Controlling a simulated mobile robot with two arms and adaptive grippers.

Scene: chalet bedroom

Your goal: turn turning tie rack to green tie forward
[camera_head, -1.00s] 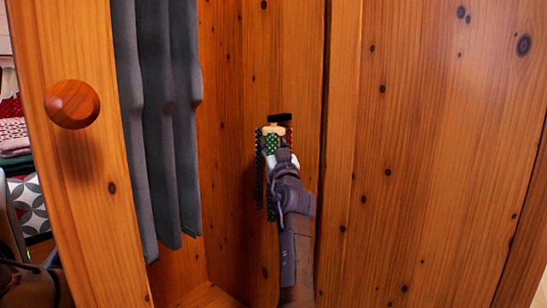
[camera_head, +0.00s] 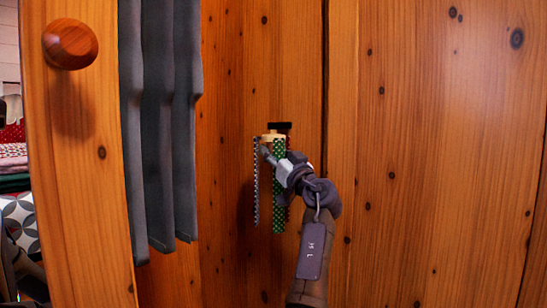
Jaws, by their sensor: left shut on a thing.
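The turning tie rack (camera_head: 272,135) is mounted on the wooden wall inside the wardrobe by a dark bracket. Its pale round top shows above the ties. The green dotted tie (camera_head: 279,220) hangs at the rack's front right, partly behind my gripper. A dark tie with pale dots (camera_head: 256,195) hangs at the left side. My left gripper (camera_head: 270,155) reaches up from below right and is shut on the rack, just under its top. The fingers cover part of the rack, so the exact spot held is hard to see.
Grey hanging cloth (camera_head: 160,130) is left of the rack. A wooden door with a round knob (camera_head: 70,44) stands at the far left. Knotty wood panels (camera_head: 430,150) fill the right side. Folded textiles (camera_head: 14,160) show beyond the door.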

